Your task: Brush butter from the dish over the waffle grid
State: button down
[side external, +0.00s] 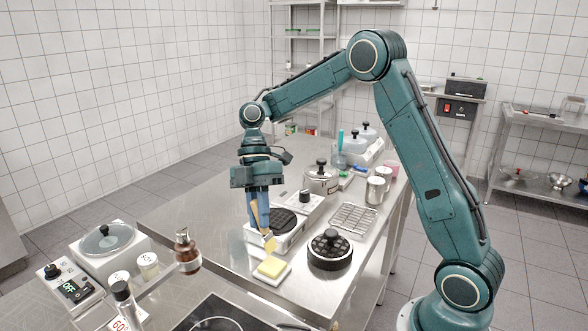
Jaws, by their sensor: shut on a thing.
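My gripper (259,212) points down over the front part of the steel table. It is shut on a brush (269,243) with a pale wooden handle and a yellowish tip. The brush hangs tilted, its tip just above or at the butter (271,266); I cannot tell whether they touch. The butter is a yellow block on a small white dish (262,278). The dark waffle grid (284,219) lies on a white appliance just behind and right of the brush, partly hidden by my gripper and the brush.
A round black ridged piece with a knob (330,254) stands right of the dish. A wire rack (354,219), a lidded pot (321,180) and metal cups (376,189) stand farther back. A brown bottle (187,252) and a dark hob (217,314) are at the front left.

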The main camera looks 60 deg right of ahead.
jog(key=shift+r, duration=1.45)
jog(key=shift+w+a+f+m+t, duration=0.15)
jog(key=shift+w+a+m+t, duration=0.15)
jog(key=shift+w+m, duration=0.45)
jog(key=w+d+f+m+t, duration=0.1)
jog(key=w+m+t, duration=0.6)
jog(key=w+m, duration=0.7)
jog(key=shift+w+d+f+m, duration=0.25)
jog(key=shift+d+f+m, duration=0.2)
jog(key=shift+d, duration=0.2)
jog(key=shift+r, duration=0.15)
